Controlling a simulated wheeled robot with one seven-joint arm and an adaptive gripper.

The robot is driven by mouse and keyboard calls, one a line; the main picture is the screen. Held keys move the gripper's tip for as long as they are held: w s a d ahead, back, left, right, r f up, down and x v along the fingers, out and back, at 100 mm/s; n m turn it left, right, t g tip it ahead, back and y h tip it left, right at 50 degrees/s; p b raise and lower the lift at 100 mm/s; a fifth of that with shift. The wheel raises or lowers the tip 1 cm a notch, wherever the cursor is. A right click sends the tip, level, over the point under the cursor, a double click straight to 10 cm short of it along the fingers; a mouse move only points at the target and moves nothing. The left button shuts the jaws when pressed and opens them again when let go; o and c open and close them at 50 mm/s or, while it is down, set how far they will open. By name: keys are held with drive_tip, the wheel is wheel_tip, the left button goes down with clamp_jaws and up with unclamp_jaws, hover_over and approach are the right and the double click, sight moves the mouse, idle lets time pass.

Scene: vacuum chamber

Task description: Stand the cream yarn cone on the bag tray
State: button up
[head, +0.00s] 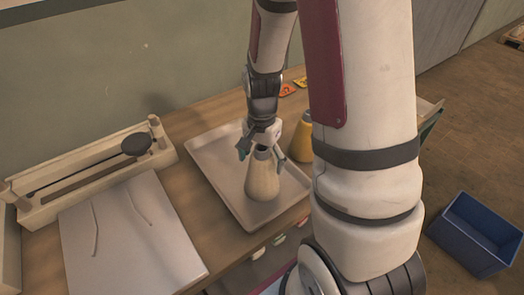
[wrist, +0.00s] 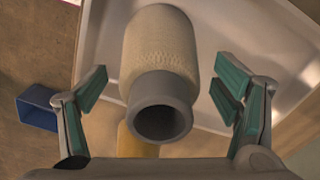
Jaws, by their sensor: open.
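The cream yarn cone (head: 263,181) stands upright on the pale metal tray (head: 215,172), near its right part, with its grey tube end up. In the wrist view the cone (wrist: 158,55) shows from above, its open tube facing me, over the tray (wrist: 285,45). My gripper (head: 258,154) is just above the cone's top. In the wrist view the fingers of my gripper (wrist: 162,95) are spread wide on either side of the tube, with gaps on both sides. The cone's base edge is partly hidden in the wrist view.
A yellow cone (head: 301,140) stands right of the tray, partly behind my arm. A wooden rack with a dark ladle-like tool (head: 136,144) and a white board (head: 125,235) lie to the left. A blue bin (head: 475,235) is on the floor at right.

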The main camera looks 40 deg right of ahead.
wheel_tip(320, 180, up, 11)
drive_tip(key=s+a+r+n+t, duration=0.5)
drive_tip(key=s+a+r+n, duration=0.6)
drive_tip(key=s+r+n, duration=0.1)
wheel_tip(320, 180, up, 3)
drive_tip(key=shift+s+a+f+n, duration=0.15)
drive_tip(key=shift+s+a+n, duration=0.1)
drive_tip(key=shift+n, duration=0.55)
drive_tip(key=shift+d, duration=0.1)
